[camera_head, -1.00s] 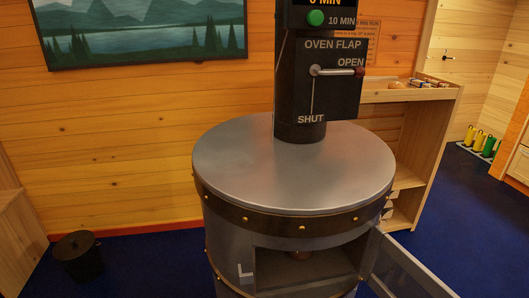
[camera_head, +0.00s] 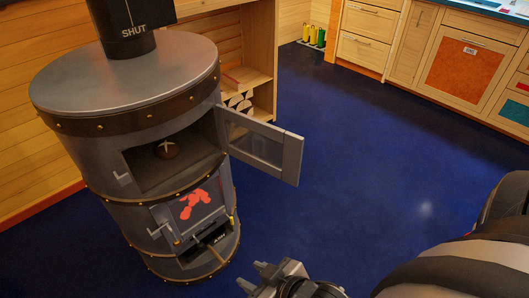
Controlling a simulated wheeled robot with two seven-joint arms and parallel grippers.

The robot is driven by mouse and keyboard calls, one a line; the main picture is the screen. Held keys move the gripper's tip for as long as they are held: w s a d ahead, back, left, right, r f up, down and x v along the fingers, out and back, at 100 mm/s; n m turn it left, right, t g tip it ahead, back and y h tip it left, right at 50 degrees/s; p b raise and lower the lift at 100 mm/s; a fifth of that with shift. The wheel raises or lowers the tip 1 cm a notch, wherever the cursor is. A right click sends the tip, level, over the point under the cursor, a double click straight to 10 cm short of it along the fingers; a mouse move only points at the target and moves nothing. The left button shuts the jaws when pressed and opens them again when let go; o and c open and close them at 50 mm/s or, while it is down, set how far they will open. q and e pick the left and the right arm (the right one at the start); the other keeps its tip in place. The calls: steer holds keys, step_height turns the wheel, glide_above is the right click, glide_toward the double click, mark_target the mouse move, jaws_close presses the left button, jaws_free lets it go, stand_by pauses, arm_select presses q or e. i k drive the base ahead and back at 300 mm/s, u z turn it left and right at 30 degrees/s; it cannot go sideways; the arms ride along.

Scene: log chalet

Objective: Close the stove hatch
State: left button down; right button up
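The round grey stove (camera_head: 95,185) stands at the left. Its upper hatch (camera_head: 262,147), a grey framed door with a dark pane, stands wide open, swung out to the right. My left gripper is not in view.
The blue floor (camera_head: 350,150) right of the stove is clear. A wooden shelf unit (camera_head: 262,60) stands behind the stove. Kitchen cabinets (camera_head: 400,45) line the back right. A small dark opening (camera_head: 215,243) shows low on the stove.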

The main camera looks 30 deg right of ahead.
mark_target(276, 151)
steer(key=u, duration=3.45)
steer(key=k, duration=2.4)
steer(key=z, duration=2.15)
steer(key=i, duration=0.5)
steer(key=k, duration=0.5)
steer(key=z, duration=1.7)
steer(key=i, duration=0.15)
steer(key=u, duration=1.25)
